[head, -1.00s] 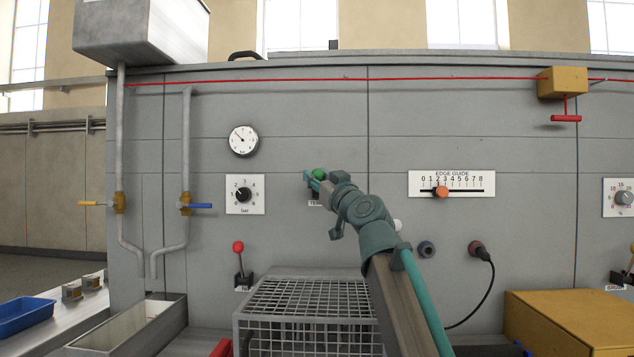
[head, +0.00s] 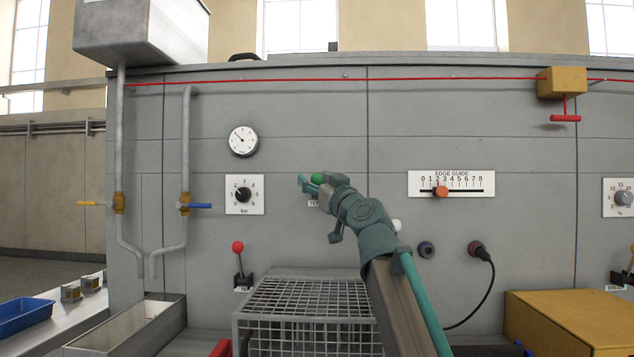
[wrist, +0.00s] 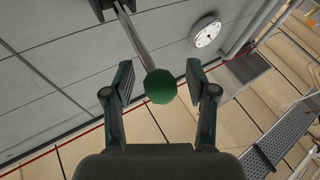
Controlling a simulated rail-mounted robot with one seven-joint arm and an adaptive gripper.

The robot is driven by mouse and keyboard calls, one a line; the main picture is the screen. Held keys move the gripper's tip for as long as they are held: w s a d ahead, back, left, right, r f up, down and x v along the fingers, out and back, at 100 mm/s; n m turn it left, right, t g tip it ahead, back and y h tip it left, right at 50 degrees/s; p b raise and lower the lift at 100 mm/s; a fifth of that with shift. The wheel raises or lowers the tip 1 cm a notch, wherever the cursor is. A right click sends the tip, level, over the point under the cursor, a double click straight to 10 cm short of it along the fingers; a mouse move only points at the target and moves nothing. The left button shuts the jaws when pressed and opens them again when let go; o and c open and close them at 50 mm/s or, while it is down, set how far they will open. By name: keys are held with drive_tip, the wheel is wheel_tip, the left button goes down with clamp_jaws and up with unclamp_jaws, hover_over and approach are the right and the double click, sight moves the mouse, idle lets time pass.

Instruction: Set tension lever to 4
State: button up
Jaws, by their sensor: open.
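The tension lever has a green ball knob (head: 318,179) that shows beside my gripper in the head view. In the wrist view the green knob (wrist: 160,86) sits between the two open fingers, with its metal rod running up to a dark base (wrist: 112,6) on the grey panel. My gripper (wrist: 160,92) is open around the knob, with a gap visible on both sides. In the head view my gripper (head: 311,184) covers most of the lever and its label, of which only a few letters show. The lever's scale cannot be read.
A pressure dial (head: 243,141) and a bar knob (head: 243,195) are on the panel to the left. A red-knobbed lever (head: 238,247) is lower left. The edge guide slider (head: 441,192) is to the right. A wire cage (head: 305,298) stands below my arm.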

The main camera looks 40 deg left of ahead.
drive_tip(key=v, duration=1.2)
idle(0.3)
